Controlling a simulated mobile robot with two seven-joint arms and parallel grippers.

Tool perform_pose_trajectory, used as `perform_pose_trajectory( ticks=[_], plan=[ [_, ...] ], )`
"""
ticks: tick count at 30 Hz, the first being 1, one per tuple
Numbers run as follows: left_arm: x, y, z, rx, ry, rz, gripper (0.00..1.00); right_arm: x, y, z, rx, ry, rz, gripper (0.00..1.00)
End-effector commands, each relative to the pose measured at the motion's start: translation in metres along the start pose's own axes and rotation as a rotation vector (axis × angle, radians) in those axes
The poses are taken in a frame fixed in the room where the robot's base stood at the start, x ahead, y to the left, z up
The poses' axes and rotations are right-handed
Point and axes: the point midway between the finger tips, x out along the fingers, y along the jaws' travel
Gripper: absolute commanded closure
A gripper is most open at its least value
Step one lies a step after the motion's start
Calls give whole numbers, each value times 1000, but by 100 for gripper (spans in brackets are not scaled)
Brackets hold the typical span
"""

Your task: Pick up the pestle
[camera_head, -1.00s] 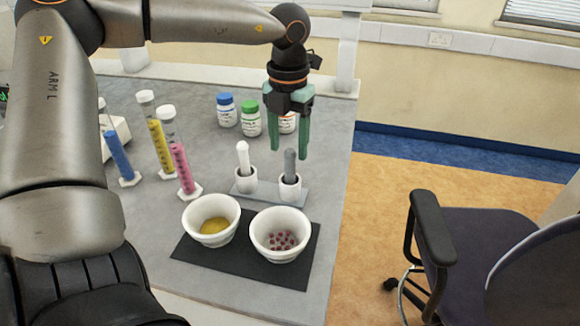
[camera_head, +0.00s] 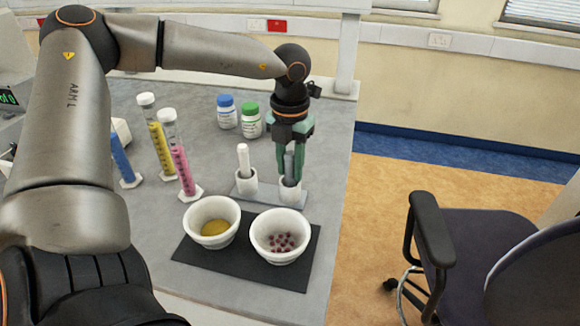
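The grey pestle (camera_head: 289,164) stands upright in the right-hand white cup of a small grey stand (camera_head: 271,199). My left gripper (camera_head: 290,178) points down over it, with one green finger on each side, close against the shaft. The fingers look shut on it and cover part of it. A white pestle (camera_head: 243,160) stands in the left-hand cup of the same stand. My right gripper is not in view.
Two white bowls, one with yellow powder (camera_head: 214,228) and one with dark red pieces (camera_head: 281,243), sit on a black mat (camera_head: 240,265) in front. Several cylinders, including a pink one (camera_head: 182,168), and bottles (camera_head: 250,120) stand left and behind. The table's right edge is close.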

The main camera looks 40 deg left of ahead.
Motion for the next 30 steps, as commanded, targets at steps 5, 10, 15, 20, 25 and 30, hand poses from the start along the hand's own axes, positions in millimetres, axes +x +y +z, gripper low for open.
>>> perform_pose_trajectory(
  ticks=[5, 10, 15, 20, 25, 30],
  plan=[
    [0, 0, 0, 0, 0, 0, 88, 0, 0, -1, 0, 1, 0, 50],
    [0, 0, 0, 0, 0, 0, 100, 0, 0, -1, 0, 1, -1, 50],
    [0, 0, 0, 0, 0, 0, 100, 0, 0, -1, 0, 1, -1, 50],
    [-1, 0, 0, 0, -1, 0, 100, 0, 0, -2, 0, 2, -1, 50],
    [-8, 0, 1, 0, -4, 0, 100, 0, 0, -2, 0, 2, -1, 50],
    [-37, 0, 2, 0, -6, 1, 100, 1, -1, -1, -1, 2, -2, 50]
  ],
)
